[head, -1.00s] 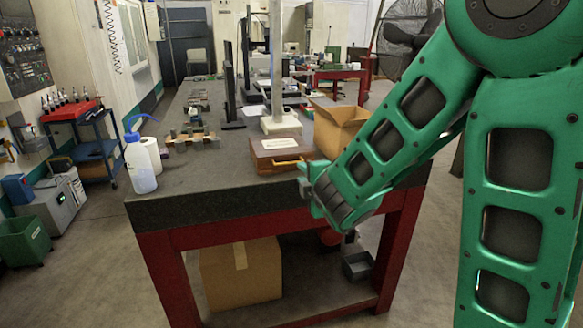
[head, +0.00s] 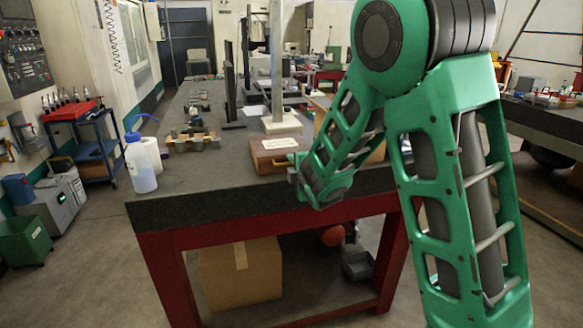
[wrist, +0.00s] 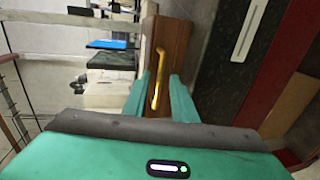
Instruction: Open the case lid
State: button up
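The case (head: 268,157) is a brown wooden box with a pale label on its top, near the front edge of the table. Its lid looks shut. In the wrist view the case (wrist: 173,42) shows its brown front with a curved golden handle (wrist: 157,78). My gripper (head: 296,174) is at the front right of the case in the head view, with its tips partly hidden. In the wrist view my gripper (wrist: 161,90) is open, its two green fingers on either side of the handle's near part. I cannot tell whether they touch it.
The dark-topped table (head: 190,195) has a red frame. A cardboard box (head: 373,150) is mostly hidden behind my arm.

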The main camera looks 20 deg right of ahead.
grip_shut()
jog(key=shift+s+f, duration=0.1)
jog(key=shift+f, duration=0.05)
dwell(1.2)
